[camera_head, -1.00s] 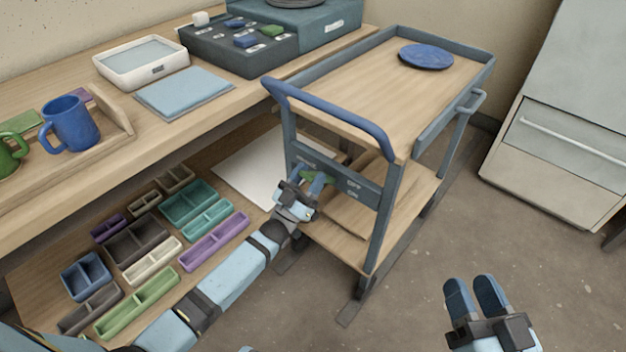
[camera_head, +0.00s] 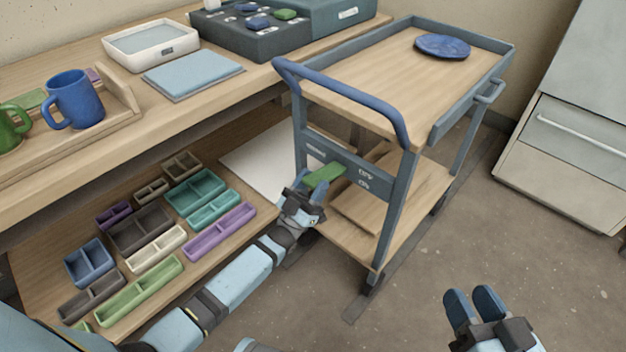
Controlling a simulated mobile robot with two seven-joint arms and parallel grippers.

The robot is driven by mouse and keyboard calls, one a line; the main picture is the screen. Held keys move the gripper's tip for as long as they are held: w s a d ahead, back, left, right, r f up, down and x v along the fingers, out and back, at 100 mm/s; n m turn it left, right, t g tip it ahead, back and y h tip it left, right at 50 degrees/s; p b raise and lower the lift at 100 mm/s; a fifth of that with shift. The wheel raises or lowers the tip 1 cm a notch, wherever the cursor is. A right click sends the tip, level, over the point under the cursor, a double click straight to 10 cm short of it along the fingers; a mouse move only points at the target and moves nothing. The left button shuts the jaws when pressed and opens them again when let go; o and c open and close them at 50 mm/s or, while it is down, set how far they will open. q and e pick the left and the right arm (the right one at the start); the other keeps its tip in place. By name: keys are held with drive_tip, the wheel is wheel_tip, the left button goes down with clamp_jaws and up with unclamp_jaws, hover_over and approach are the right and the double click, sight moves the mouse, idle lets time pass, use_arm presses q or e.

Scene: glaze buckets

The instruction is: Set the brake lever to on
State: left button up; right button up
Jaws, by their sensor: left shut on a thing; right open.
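The brake lever (camera_head: 325,176) is a green bar on the end panel of the cart (camera_head: 407,175), below the blue push handle. It slants up to the right, its right part near the small white OFF and ON marks on the panel. My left gripper (camera_head: 304,184) is at the lever's left end, shut on it; the fingers hide that end. Which mark the lever is set to I cannot tell. My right gripper (camera_head: 474,305) is open and empty, above the floor at the lower right, apart from the cart.
A blue plate (camera_head: 442,46) lies on the cart's top. The workbench (camera_head: 200,118) stands left of the cart, with several coloured trays on its lower shelf. A grey cabinet (camera_head: 572,130) stands at the right. The floor between cart and cabinet is clear.

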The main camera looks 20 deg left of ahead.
use_arm(q)
drive_tip(key=shift+f, duration=0.3)
drive_tip(key=o, duration=1.3)
drive_tip(key=shift+w, duration=0.1)
drive_tip(key=shift+r, duration=0.1)
drive_tip(key=shift+s+a+f, duration=0.1)
drive_tip(key=shift+s+f, duration=0.2)
drive_tip(key=shift+s, duration=0.05)
drive_tip(key=s+a+f+p, duration=0.1)
drive_tip(key=s, duration=0.3)
drive_tip(key=s+a+f+p, duration=0.1)
drive_tip(key=s+a+p, duration=0.1)
drive_tip(key=s, duration=0.3)
drive_tip(key=s+a+f+p, duration=0.1)
drive_tip(key=s+a+p, duration=0.1)
drive_tip(key=s, duration=0.3)
use_arm(e)
wheel_tip(320, 180, up, 7)
drive_tip(key=t, duration=0.3)
drive_tip(key=shift+d+m, duration=0.25)
drive_tip(key=shift+m, duration=0.15)
